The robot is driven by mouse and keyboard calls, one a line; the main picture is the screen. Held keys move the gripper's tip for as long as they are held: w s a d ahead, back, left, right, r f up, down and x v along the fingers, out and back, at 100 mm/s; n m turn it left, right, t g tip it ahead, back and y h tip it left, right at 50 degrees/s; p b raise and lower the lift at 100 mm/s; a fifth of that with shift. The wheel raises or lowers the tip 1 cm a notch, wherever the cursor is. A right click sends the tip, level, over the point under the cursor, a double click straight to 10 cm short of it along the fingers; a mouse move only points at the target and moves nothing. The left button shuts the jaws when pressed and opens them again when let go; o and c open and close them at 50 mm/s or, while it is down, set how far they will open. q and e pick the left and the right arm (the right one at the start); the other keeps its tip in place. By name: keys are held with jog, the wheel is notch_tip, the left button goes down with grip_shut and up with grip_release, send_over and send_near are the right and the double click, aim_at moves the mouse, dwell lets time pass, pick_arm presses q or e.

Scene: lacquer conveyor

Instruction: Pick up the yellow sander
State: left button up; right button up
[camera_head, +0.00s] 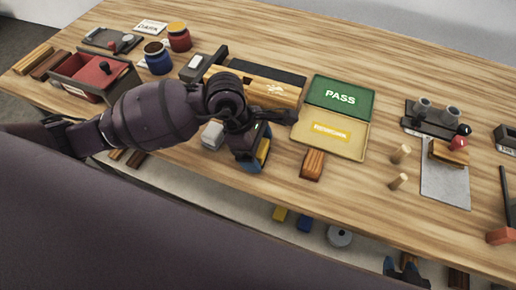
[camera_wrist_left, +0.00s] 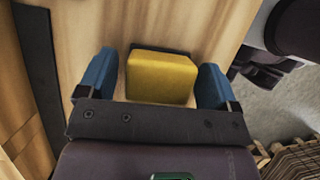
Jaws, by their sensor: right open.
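The yellow sander (camera_wrist_left: 161,76) is a yellow block on a dark base, resting on the wooden bench. In the left wrist view it sits between the two blue fingers of my left gripper (camera_wrist_left: 157,66). The fingers stand apart on either side, with a gap showing at the left finger. In the head view the sander (camera_head: 262,152) is mostly hidden behind my left gripper (camera_head: 256,160), which points down at the bench near its front edge. My right gripper (camera_head: 406,269) shows at the bottom right, below the bench edge, open and empty.
A green and yellow PASS tray (camera_head: 340,97) lies right of my left gripper. A wooden block (camera_head: 313,165) is near it. A light grey block (camera_head: 213,135) stands just left. Jars (camera_head: 158,58) and a red box (camera_head: 84,88) are further left. Wooden pegs (camera_head: 400,153) stand right.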

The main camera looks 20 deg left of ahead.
pick_arm(q)
jog(key=c, duration=0.8)
notch_tip(320, 180, up, 20)
jog(key=shift+r+p, duration=0.1)
jog(key=shift+p, duration=1.05)
